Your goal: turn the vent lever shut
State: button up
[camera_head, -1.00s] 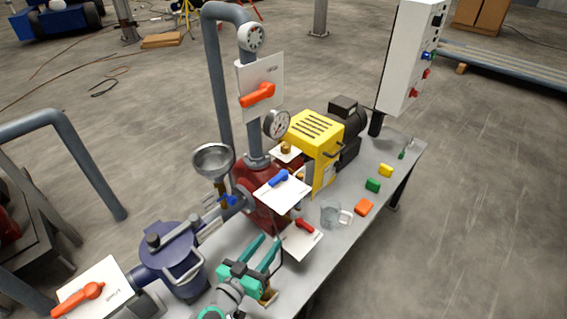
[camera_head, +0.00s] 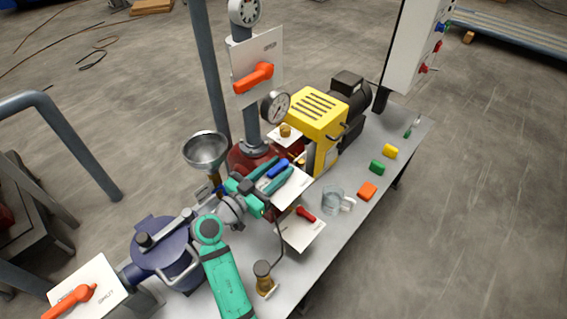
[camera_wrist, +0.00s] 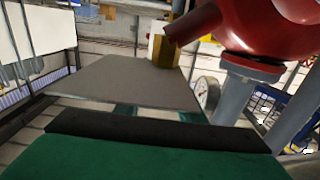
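A blue lever (camera_head: 277,168) sits on a white plate (camera_head: 292,190) in the middle of the bench. A red lever (camera_head: 305,214) is on a lower white plate (camera_head: 303,236). Orange levers show on the upright plate (camera_head: 253,77) and at bottom left (camera_head: 72,300). The labels are too small to read, so I cannot tell which is the vent lever. My gripper (camera_head: 280,174) is open, its teal fingers beside the blue lever; contact is unclear. In the wrist view, the apart fingertips (camera_wrist: 157,113) show below a grey plate (camera_wrist: 130,82); no lever is visible there.
A funnel (camera_head: 205,150), a gauge (camera_head: 275,107) and a yellow machine (camera_head: 318,110) stand close by. A glass mug (camera_head: 335,198) and coloured blocks (camera_head: 368,190) lie on the right. A brass-coloured fitting (camera_head: 264,275) stands in front. A red body (camera_wrist: 285,22) looms in the wrist view.

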jog(key=shift+x, duration=1.4)
jog(key=shift+w+a, duration=0.1)
jog(key=c, duration=0.9)
